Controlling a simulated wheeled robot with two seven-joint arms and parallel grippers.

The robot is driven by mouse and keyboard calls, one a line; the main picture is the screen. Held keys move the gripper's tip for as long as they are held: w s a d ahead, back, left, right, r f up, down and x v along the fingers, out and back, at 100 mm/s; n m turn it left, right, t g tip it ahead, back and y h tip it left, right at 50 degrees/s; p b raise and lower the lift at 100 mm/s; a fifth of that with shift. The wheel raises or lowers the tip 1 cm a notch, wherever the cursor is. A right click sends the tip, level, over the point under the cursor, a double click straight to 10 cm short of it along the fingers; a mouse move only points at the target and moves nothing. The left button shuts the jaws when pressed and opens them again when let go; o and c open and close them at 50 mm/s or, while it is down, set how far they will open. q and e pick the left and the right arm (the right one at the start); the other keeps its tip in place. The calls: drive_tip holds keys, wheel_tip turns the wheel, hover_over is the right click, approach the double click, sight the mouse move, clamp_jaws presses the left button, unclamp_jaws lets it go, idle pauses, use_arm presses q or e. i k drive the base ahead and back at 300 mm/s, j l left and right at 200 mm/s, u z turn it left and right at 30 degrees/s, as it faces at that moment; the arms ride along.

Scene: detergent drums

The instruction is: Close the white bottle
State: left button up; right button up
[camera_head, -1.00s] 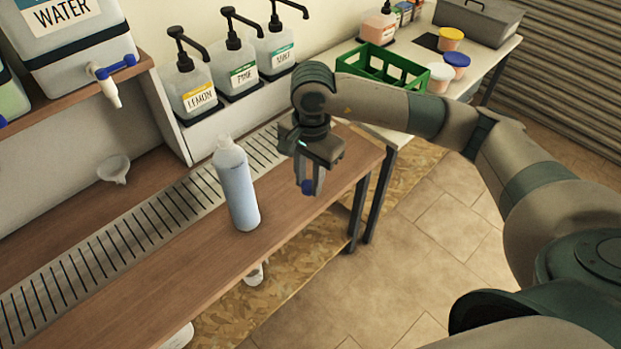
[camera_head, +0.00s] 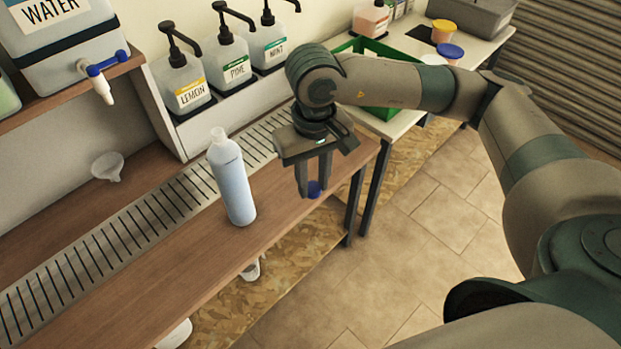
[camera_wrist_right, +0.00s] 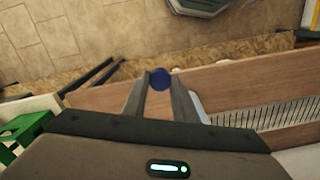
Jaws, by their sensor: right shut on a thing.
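The white bottle (camera_head: 231,184) stands upright on the wooden bench, filled with something pale blue, and its neck (camera_head: 218,135) is bare. My right gripper (camera_head: 311,190) is shut on a small blue cap (camera_head: 315,188), to the right of the bottle and above the bench's right end. The cap also shows in the right wrist view (camera_wrist_right: 160,79), between the fingertips of my right gripper (camera_wrist_right: 160,88). A small pale part of what looks like the bottle (camera_wrist_right: 197,105) shows behind the right finger there. My left gripper is in neither view.
Pump dispensers labelled LEMON (camera_head: 186,93), PINE (camera_head: 233,72) and MINT (camera_head: 270,48) stand behind the slotted drain (camera_head: 130,235). A white funnel (camera_head: 108,166) lies at left. A green crate (camera_head: 385,112) is behind my right arm. The bench front (camera_head: 130,275) is clear.

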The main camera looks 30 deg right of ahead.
sight(224, 158)
drive_tip(key=u, duration=1.25)
drive_tip(key=k+l, duration=0.2)
drive_tip(key=l, duration=0.2)
drive_tip(key=k+l, duration=0.15)
drive_tip(key=l, duration=0.2)
drive_tip(key=k+l, duration=0.2)
drive_tip(key=l, duration=0.2)
drive_tip(key=k+l, duration=0.2)
drive_tip(key=l, duration=0.15)
